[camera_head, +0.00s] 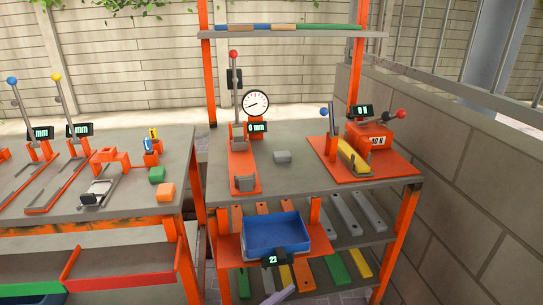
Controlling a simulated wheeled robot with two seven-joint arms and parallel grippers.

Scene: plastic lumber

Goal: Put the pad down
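No thing in view can be surely told as the pad. A green block (157,174) and an orange block (166,191) lie near the right edge of the left bench (130,205).
Coloured planks (335,268) lie on the lower shelves. Lever devices (70,165) stand on the left bench. A block wall (450,190) closes the right side.

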